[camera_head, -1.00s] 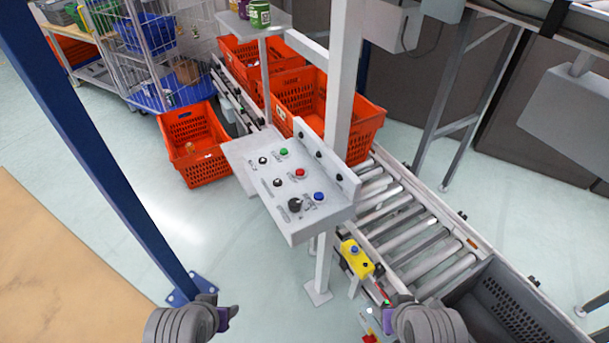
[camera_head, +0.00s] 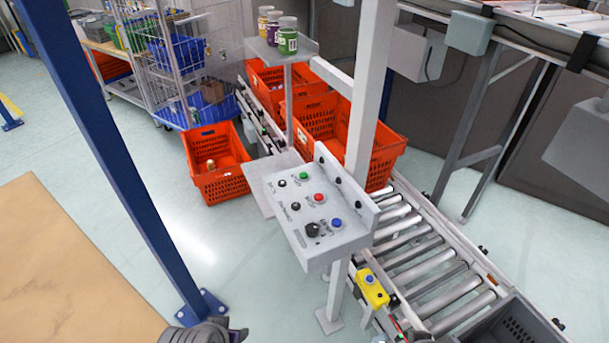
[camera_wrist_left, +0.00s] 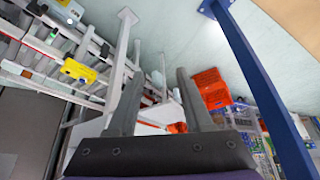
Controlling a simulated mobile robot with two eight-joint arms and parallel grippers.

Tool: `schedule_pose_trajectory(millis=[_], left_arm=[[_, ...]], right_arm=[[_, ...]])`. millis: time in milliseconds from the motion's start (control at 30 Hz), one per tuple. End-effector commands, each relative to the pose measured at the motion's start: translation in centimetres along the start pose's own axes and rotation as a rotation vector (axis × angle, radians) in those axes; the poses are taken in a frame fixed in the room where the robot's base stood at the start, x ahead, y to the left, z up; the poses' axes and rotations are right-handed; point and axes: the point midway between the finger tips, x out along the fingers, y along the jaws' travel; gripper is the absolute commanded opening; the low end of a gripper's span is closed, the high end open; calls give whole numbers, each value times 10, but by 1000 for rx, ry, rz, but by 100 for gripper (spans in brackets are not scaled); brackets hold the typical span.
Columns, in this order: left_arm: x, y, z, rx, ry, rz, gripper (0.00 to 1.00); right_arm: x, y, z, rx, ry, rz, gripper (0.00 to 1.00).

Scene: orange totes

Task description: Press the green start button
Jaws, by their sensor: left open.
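The green start button (camera_head: 304,176) is on the sloped top of a grey control panel (camera_head: 348,242), in its upper row. A red button (camera_head: 319,197), a blue button (camera_head: 336,223) and a black knob (camera_head: 312,229) sit on the same panel. My left gripper shows only as a dark part at the bottom edge in the head view, well below and left of the panel. In the left wrist view my left gripper (camera_wrist_left: 160,74) has its two fingers apart with nothing between them.
A blue post (camera_head: 120,165) stands left of the panel. A roller conveyor (camera_head: 430,265) runs behind it, with a yellow box (camera_head: 371,289) on the near rail. Orange totes (camera_head: 221,188) stand behind and left. Open floor lies between the post and the panel.

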Motion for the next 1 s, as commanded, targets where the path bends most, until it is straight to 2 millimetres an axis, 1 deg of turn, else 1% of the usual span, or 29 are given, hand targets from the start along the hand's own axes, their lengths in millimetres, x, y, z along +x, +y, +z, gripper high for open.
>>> schedule_pose_trajectory(millis=[167,267,400,467,1000], left_arm=[[0,0,0,0,0,0,51],[0,0,0,0,0,0,34],[0,0,0,0,0,0,9],[0,0,0,0,0,0,0],[0,0,0,0,0,0,0]], right_arm=[[0,0,0,0,0,0,51],[0,0,0,0,0,0,51],[0,0,0,0,0,0,51],[0,0,0,0,0,0,51],[0,0,0,0,0,0,51]])
